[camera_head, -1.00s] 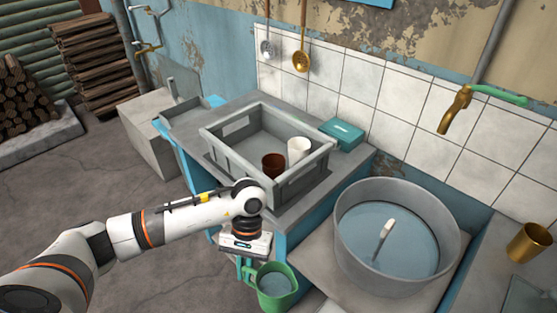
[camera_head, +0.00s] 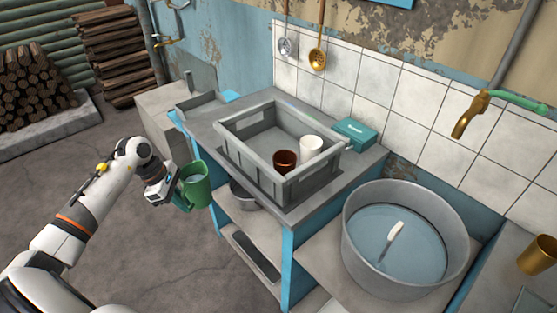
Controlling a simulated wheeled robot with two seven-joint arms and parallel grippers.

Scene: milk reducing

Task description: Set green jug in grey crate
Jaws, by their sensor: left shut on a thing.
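The green jug (camera_head: 197,186) is held by my left gripper (camera_head: 178,192), which is shut on its handle side. The jug is upright in the air, in front of the counter's left edge and lower left of the crate in the picture. The grey crate (camera_head: 237,161) stands on the counter. It holds a brown cup (camera_head: 285,161) and a white cup (camera_head: 311,147) in its right part; its left part looks empty. My right gripper does not show.
The grey counter (camera_head: 202,124) has shelves below with a metal pot (camera_head: 243,196). A teal box (camera_head: 354,133) sits behind the crate. A large metal basin (camera_head: 357,247) with water and a white-headed brush (camera_head: 395,232) stands at right. Ladles (camera_head: 317,58) hang above.

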